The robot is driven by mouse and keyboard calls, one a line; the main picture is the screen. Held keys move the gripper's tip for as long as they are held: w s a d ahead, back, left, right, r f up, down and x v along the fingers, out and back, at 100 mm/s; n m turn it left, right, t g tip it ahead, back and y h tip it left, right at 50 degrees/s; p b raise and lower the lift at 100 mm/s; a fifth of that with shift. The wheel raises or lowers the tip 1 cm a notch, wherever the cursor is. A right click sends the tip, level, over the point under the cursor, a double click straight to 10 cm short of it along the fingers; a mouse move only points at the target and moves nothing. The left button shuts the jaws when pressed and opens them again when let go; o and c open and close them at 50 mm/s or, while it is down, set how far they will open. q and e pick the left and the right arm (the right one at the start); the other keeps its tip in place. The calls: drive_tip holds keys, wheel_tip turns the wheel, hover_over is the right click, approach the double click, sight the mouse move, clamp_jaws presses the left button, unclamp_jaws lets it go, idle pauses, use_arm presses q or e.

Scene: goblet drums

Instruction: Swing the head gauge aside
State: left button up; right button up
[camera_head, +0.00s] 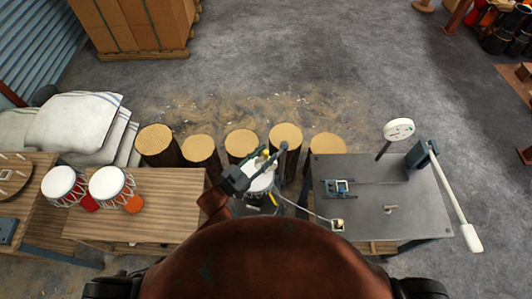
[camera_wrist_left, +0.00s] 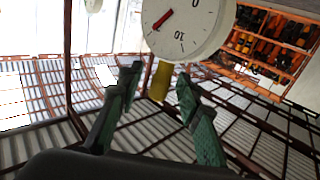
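In the left wrist view a round white dial gauge (camera_wrist_left: 186,24) with a red needle shows large at the top, cut by the frame edge. A yellow tab (camera_wrist_left: 160,80) hangs below it, between my left gripper's fingertips (camera_wrist_left: 157,82) as seen; contact cannot be told. The fingers are apart. In the head view my left gripper (camera_head: 269,157) is over a white round top (camera_head: 262,181), which it partly hides. A bit of yellow shows by the fingers. A white dial (camera_head: 398,128) stands on a post at the grey table. My right gripper is not in view.
The grey metal table (camera_head: 385,215) carries a blue clamp-like part (camera_head: 340,188) and a long white-handled lever (camera_head: 455,200). Several log stumps (camera_head: 242,145) stand behind the work area. Two white-headed drums (camera_head: 110,186) stand on the wooden bench (camera_head: 150,215) at left. Open floor lies beyond.

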use_arm(q)
drive_tip(key=shift+w+d, duration=0.2)
clamp_jaws()
idle(0.3)
idle(0.3)
